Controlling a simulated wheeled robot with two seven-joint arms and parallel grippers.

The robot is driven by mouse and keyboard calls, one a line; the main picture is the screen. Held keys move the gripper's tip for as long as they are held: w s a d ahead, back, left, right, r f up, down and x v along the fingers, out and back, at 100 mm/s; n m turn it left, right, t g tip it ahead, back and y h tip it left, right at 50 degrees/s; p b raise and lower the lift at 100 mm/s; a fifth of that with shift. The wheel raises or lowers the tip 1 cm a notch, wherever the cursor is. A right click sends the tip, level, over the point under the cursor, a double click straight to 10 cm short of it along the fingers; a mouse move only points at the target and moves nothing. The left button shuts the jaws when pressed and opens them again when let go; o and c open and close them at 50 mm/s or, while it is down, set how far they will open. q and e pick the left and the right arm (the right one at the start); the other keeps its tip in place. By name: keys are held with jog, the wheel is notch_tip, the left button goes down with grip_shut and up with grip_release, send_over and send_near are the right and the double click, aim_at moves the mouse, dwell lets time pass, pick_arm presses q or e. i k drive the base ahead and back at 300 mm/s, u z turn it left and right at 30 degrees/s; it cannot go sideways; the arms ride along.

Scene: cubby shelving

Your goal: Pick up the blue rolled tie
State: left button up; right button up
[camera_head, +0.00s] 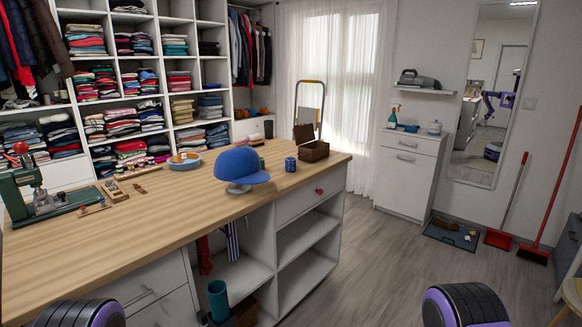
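A small blue roll (290,164), which looks like the rolled tie, sits on the wooden counter (130,232) near its right end. It is right of a blue cap (241,166) on a stand and just in front of a brown open box (314,151). It is apart from the cap and looks close to the box. Neither gripper is in view. Only rounded black and purple parts of my arms show at the bottom edge, far from the roll.
A green press (40,190) and a blue-rimmed bowl (184,161) stand on the counter. Open cubbies with ties hanging are below it. Clothes shelves are behind. Grey floor (400,262) is clear to the right, before a white cabinet (408,175).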

aim_at(290, 162)
jog(key=z, duration=0.45)
jog(key=i, duration=1.6)
jog(key=u, duration=0.15)
